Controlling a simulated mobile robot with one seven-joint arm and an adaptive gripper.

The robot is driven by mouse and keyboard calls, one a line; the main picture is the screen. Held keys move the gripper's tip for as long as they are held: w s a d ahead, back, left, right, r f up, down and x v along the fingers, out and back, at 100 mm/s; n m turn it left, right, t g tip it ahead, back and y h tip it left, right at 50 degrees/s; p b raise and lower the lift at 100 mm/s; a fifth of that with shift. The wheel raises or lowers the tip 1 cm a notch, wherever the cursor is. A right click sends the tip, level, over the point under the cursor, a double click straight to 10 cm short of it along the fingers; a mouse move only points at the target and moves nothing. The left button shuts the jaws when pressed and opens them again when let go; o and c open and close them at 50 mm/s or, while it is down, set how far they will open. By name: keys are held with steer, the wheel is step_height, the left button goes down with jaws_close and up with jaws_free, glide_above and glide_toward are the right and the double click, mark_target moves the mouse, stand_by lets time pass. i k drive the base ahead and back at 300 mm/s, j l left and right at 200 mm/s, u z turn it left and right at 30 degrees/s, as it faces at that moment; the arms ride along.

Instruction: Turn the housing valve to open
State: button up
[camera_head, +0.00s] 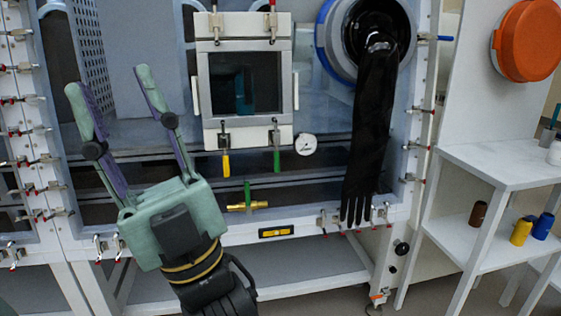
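A small brass valve (248,206) sits low on the glovebox front, just below the dark lower window strip. Its body lies horizontally, and a green lever (247,190) stands up from it, crosswise to the body. I take this to be the housing valve. My gripper (108,82) is in front of the glovebox at the left, fingers pointing up and spread wide apart. It is empty. The valve is to the right of the gripper's palm, apart from it, and none of the valve's lever looks hidden.
A framed hatch (247,82) has yellow (226,164) and green (276,158) handles below it. A round gauge (306,145) is beside them. A black glove (370,130) hangs from a port at right. A yellow level (276,231) is below the valve. A white shelf (500,160) stands at right.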

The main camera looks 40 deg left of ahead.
mark_target(248, 212)
steer(key=u, duration=1.25)
